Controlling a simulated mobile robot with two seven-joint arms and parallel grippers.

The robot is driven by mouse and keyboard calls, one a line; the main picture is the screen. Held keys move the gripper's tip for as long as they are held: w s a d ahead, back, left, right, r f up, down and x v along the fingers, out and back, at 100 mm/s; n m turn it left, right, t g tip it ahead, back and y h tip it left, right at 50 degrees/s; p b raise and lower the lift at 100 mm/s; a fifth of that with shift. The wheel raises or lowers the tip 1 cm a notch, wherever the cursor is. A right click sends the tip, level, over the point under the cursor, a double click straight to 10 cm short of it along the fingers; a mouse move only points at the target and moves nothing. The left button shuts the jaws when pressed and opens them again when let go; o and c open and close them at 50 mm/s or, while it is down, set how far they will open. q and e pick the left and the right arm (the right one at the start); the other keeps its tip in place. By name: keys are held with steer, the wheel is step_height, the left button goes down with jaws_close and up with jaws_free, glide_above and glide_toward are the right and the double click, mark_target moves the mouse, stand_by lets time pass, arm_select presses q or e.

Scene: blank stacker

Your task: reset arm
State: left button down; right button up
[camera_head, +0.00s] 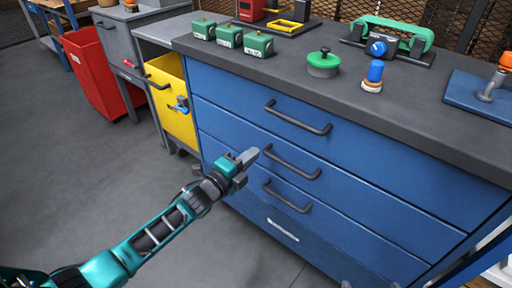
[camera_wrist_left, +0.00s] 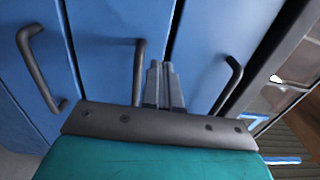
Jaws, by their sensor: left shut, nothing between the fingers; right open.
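My left gripper (camera_head: 248,156) is in front of the blue drawer cabinet (camera_head: 330,185), near the middle and lower drawer handles. Its fingers are shut with nothing between them. In the left wrist view the closed fingers (camera_wrist_left: 163,85) point at the blue drawer fronts, beside a dark handle (camera_wrist_left: 138,72). I cannot tell whether they touch it. Two small grey tips of my right gripper (camera_head: 370,284) show apart at the bottom edge of the head view; the rest of it is out of frame.
On the dark worktop (camera_head: 330,85) stand several green blocks (camera_head: 258,44), a round green-knobbed piece (camera_head: 323,63) and a blue-topped peg (camera_head: 374,75). A yellow cabinet (camera_head: 172,105) and red bin (camera_head: 100,75) stand left. The grey floor (camera_head: 70,160) at left is clear.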

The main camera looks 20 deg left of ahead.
arm_select(q)
steer(key=p+v, duration=0.1)
steer(key=v, duration=0.6)
steer(key=shift+a, duration=0.15)
